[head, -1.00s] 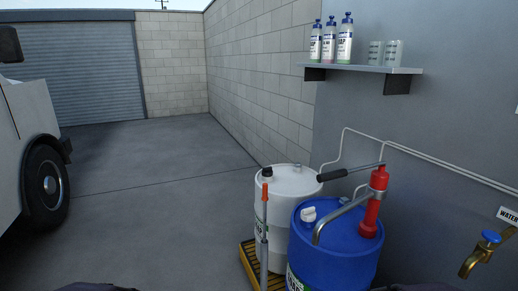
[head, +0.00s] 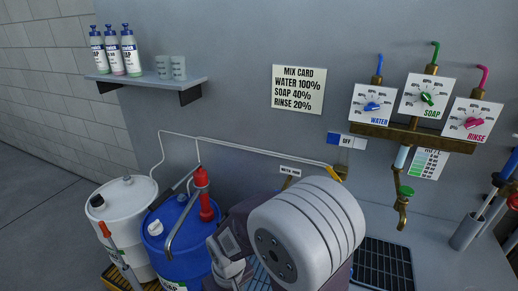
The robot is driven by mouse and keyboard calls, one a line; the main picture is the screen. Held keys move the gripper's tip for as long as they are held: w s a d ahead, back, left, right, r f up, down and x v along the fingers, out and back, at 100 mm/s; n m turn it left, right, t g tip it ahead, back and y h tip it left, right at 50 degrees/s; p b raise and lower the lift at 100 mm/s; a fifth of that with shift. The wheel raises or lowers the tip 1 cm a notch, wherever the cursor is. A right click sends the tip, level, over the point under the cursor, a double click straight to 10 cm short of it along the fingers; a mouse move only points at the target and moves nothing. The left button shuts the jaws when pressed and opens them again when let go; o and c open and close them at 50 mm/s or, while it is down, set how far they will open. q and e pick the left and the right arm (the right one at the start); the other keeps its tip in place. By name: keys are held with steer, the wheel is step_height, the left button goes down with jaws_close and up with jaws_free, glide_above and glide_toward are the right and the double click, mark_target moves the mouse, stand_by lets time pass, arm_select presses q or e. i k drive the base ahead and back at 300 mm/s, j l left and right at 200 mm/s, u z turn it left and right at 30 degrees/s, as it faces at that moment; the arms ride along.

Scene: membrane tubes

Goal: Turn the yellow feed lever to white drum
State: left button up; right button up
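The white drum (head: 128,212) stands at the lower left, beside the blue drum (head: 176,228) with its red hand pump (head: 204,195). Thin pale lines run from the drums along the wall to a small yellow part (head: 331,168) below an OFF plate (head: 346,141). It may be the feed lever, but it is too small to tell which way it points. A large white ribbed cylinder and dark links, apparently my own arm, fill the lower middle and hide what lies behind. I cannot make out fingertips of either gripper.
Three dials marked WATER (head: 372,105), SOAP (head: 424,97) and RINSE (head: 472,119) sit above a brass manifold (head: 415,138). A mix card (head: 299,89) hangs left of them. A shelf (head: 150,91) holds bottles and cups. A dark grate (head: 383,265) lies at the lower right.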

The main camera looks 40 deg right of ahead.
mark_target(329, 169)
steer(key=z, duration=2.05)
steer(key=l, duration=0.05)
